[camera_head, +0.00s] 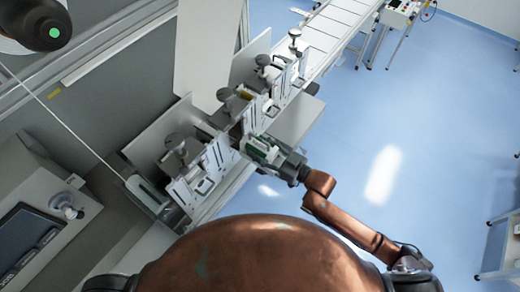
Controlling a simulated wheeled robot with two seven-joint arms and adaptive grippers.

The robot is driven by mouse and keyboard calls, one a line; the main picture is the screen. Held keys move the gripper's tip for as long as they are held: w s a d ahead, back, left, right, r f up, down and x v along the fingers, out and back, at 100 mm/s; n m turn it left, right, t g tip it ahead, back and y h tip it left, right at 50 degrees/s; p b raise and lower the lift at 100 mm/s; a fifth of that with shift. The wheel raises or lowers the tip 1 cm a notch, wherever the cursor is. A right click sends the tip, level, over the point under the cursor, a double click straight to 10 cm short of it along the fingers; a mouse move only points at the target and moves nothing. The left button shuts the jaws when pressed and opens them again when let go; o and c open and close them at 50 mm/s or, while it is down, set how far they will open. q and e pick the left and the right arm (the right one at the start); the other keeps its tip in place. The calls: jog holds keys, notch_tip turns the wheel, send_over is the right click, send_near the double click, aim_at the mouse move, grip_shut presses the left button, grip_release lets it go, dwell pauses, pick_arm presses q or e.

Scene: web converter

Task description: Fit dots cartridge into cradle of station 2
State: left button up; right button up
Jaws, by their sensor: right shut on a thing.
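The block is held beside the machine line, between the nearest station (208,172) and the middle station (257,106). I cannot tell whether it touches either one. The cradles are too small to make out clearly, and no station number is legible. My left gripper is not in view.
A third station (287,68) stands farther along the line, before a white conveyor (335,30). A pale flat plate (298,118) juts out just beyond my right gripper. A tall white panel (208,50) rises behind the stations. Blue floor (430,120) is clear at right.

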aim_at(274, 159)
jog(key=shift+d+f, duration=0.1)
jog(key=shift+f, duration=0.9)
grip_shut()
jog(key=shift+s+f, duration=0.1)
jog(key=shift+f, duration=0.15)
jog(key=o, duration=1.2)
grip_release()
jog(key=shift+f, duration=0.2)
jog(key=shift+c, duration=0.2)
jog(key=o, duration=0.4)
jog(key=shift+r, duration=0.2)
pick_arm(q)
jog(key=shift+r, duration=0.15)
pick_arm(e)
jog(key=shift+r, duration=0.15)
jog(key=b+v, duration=0.1)
jog(key=v, duration=0.9)
jog(key=shift+s+d+r+b, duration=0.1)
jog(key=shift+d+r+b, duration=0.05)
jog(key=shift+d+b, duration=0.25)
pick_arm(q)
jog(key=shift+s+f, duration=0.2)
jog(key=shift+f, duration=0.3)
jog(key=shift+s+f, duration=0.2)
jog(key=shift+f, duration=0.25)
pick_arm(e)
jog(key=shift+s+d+r, duration=0.15)
jog(key=shift+s+d, duration=0.2)
jog(key=shift+d, duration=0.05)
